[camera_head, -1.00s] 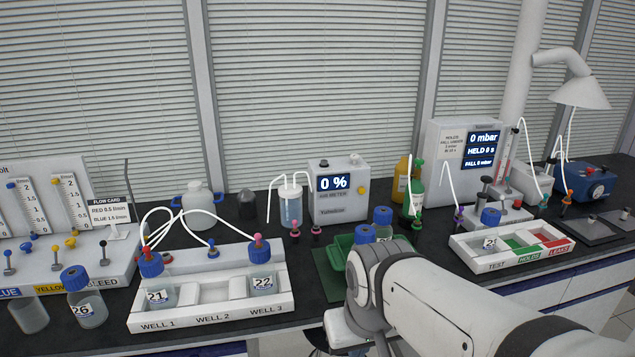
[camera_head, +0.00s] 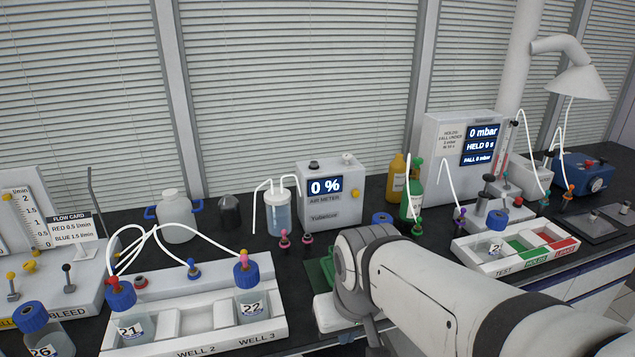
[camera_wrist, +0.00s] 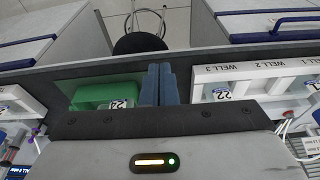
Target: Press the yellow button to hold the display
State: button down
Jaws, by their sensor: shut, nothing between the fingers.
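The air meter (camera_head: 331,212) is a white box at the back middle of the bench, its blue display (camera_head: 325,186) reading 0 %. The yellow button (camera_head: 355,193) is small and round, on the right of the meter's front face. My gripper (camera_wrist: 158,84) shows in the wrist view with its two blue fingers shut together and empty. It is over the front part of the bench beside the green tray, apart from the meter. In the head view my arm hides the gripper.
A white well rack (camera_head: 200,338) with tubed bottles stands front left. A green tray (camera_wrist: 88,94) with a bottle lies near my fingers.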

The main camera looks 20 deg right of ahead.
jog(key=w+d+r+m+t+y+p, duration=0.1)
jog(key=w+r+m, duration=0.25)
jog(key=w, duration=0.65)
jog(key=w+d+r+m+t+y+p, duration=0.15)
jog(key=w+m, duration=0.25)
jog(key=w, duration=0.7)
jog(key=m+t+h+p, duration=0.2)
jog(key=m+t+p, duration=0.15)
jog(key=m, duration=0.65)
send_near(357, 197)
jog(key=s+f+v, duration=0.1)
jog(key=v, duration=0.3)
jog(key=shift+w+d+r+n+t+b, duration=0.15)
jog(key=shift+w+r+n+t+b, duration=0.1)
jog(key=shift+t+b, duration=0.1)
jog(key=shift+f, duration=0.1)
jog(key=p+x, duration=0.2)
jog(key=x, duration=0.8)
